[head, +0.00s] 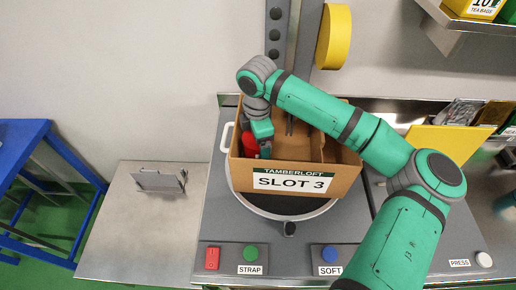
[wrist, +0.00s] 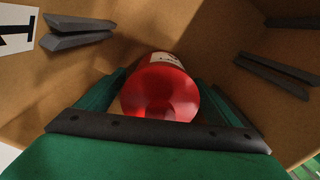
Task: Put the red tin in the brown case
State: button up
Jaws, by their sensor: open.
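The red tin (wrist: 160,92), with a pale label band at its far end, is inside the brown case (head: 308,184). In the head view the tin (head: 249,144) shows as a red patch at the left of the case, partly hidden by my gripper (head: 263,148). My gripper reaches down into the case's left part. In the wrist view the tin lies between its two green fingers (wrist: 160,84), which are open. I cannot tell whether they touch the tin. The case front reads "SLOT 3".
The case stands on a round platform (head: 283,213) on a grey bench. Dark grey clips (wrist: 76,32) sit along the case's walls. A yellow panel (head: 450,140) stands at right.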

notch_tip(320, 180, up, 11)
jog(key=shift+r, duration=0.1)
dwell(0.3)
dwell(0.4)
